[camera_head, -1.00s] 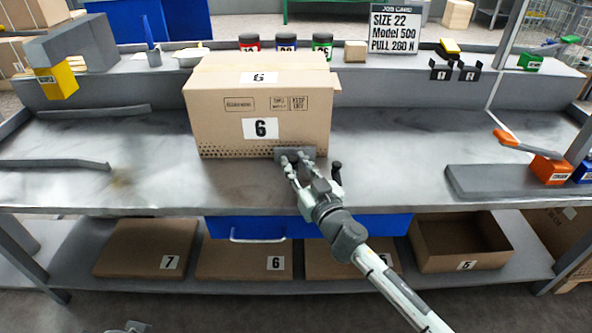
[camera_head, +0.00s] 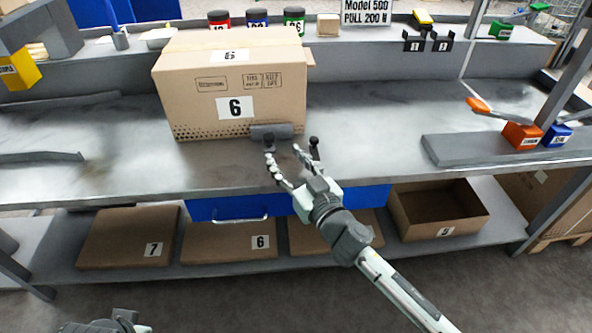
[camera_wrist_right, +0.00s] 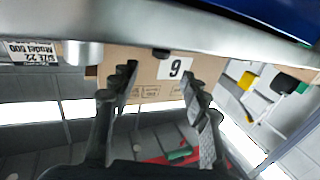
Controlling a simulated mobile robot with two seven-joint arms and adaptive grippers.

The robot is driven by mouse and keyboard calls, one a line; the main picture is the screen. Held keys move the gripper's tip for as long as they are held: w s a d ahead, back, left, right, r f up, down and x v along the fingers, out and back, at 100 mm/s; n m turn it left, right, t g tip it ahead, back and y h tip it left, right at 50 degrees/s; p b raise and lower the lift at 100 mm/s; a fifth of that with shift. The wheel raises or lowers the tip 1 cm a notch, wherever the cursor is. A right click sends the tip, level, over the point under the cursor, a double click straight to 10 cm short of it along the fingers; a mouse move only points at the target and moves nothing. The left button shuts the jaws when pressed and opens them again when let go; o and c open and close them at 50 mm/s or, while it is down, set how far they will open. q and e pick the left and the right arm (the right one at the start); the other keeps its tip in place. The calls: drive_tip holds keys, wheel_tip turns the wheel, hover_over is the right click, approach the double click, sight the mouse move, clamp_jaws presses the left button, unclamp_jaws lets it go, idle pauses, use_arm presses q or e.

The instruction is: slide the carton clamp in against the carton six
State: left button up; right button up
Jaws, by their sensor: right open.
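Carton six (camera_head: 234,85) is a brown box standing on the bench, labelled 6 on its front and top. It also shows upside down in the right wrist view (camera_wrist_right: 150,82). The carton clamp (camera_head: 272,131) shows as a grey pad at the carton's lower right front; I cannot tell if it touches. A black knob (camera_head: 314,145) stands just right of it; its link to the pad is hidden. My right gripper (camera_head: 284,148) is open in front of the pad, fingers apart and holding nothing visible. Part of my left gripper (camera_head: 105,325) shows at the bottom edge.
A grey plate (camera_head: 500,148) with orange and blue blocks lies on the right of the bench. Grey bars (camera_head: 40,157) lie at the left. Jars and a job card (camera_head: 365,12) stand on the back shelf. Numbered boxes sit on the lower shelf. The bench between carton and plate is clear.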

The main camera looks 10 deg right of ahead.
drive_tip(key=v, duration=0.5)
drive_tip(key=shift+s, duration=0.1)
drive_tip(key=shift+c, duration=0.2)
